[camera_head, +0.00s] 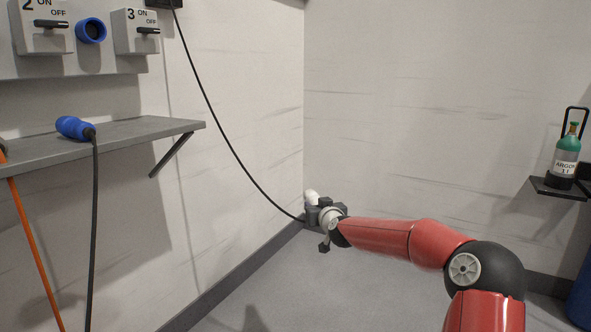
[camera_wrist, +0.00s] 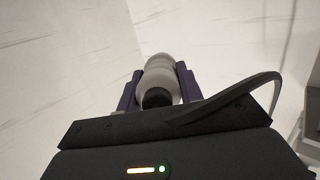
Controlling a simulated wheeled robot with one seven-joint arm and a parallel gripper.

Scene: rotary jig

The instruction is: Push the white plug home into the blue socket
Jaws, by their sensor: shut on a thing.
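The white plug (camera_head: 311,196) is in my gripper (camera_head: 325,208), low near the corner of the room in the head view. In the wrist view the plug (camera_wrist: 160,75) sits between the two dark fingers of my gripper (camera_wrist: 158,88), its black cable end toward the camera. A black cable runs from the plug up to a dark box on the left wall. The blue socket (camera_head: 91,31) is on the wall panel at upper left, between switches 2 and 3, far from my gripper. Its opening looks empty.
A grey shelf (camera_head: 130,133) below the panel holds a blue plug (camera_head: 74,127) with a dark hanging cable. An orange cable (camera_head: 33,250) hangs at far left. A green argon bottle (camera_head: 566,152) stands on a right-hand shelf. The floor between is clear.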

